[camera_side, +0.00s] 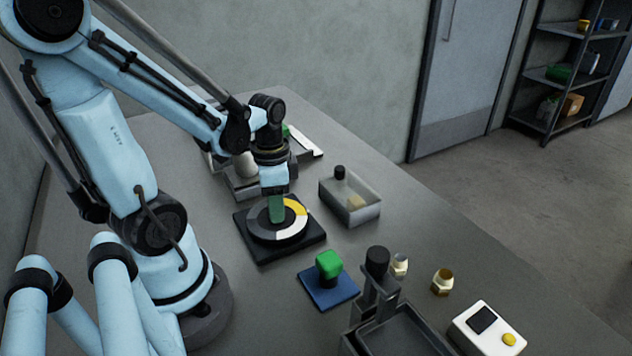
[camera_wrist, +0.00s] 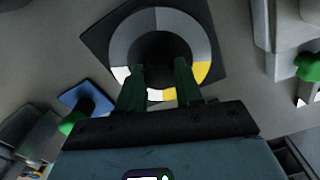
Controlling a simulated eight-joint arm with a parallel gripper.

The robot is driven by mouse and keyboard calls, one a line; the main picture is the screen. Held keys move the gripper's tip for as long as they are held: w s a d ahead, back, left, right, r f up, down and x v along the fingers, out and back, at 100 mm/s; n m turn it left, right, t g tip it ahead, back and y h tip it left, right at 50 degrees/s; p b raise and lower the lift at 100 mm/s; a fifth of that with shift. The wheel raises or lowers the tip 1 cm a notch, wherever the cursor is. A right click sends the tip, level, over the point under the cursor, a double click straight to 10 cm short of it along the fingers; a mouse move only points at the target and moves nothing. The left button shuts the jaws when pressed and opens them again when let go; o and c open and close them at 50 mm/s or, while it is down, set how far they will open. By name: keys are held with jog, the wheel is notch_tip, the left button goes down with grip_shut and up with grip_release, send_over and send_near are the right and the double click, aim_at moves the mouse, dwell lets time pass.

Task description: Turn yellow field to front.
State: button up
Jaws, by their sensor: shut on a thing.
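The reel (camera_side: 262,230) is a dark disc with a ring of grey, yellow and white fields on a black square base (camera_side: 266,252). In the side view the yellow field (camera_side: 297,208) lies at the right and far right of the ring, and the white field (camera_side: 293,231) lies nearer the camera. In the wrist view yellow (camera_wrist: 203,71) shows at the lower right and white (camera_wrist: 121,74) at the lower left. My gripper (camera_wrist: 160,77) reaches down over the reel's middle, its green fingers on either side of the dark hub (camera_wrist: 160,52). The fingers hide parts of the ring.
A clear-walled tray (camera_side: 368,211) stands right of the reel. A green knob (camera_side: 328,264) on a blue plate (camera_side: 327,290) stands in front. A black-topped fixture (camera_side: 378,262), brass fittings (camera_side: 442,281) and a white box with yellow button (camera_side: 489,328) are nearer. Trays (camera_side: 308,146) stand behind.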

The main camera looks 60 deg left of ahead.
jog(key=shift+m, duration=1.9)
jog(key=o, duration=1)
jog(key=shift+o, duration=0.2)
notch_tip(320, 180, up, 12)
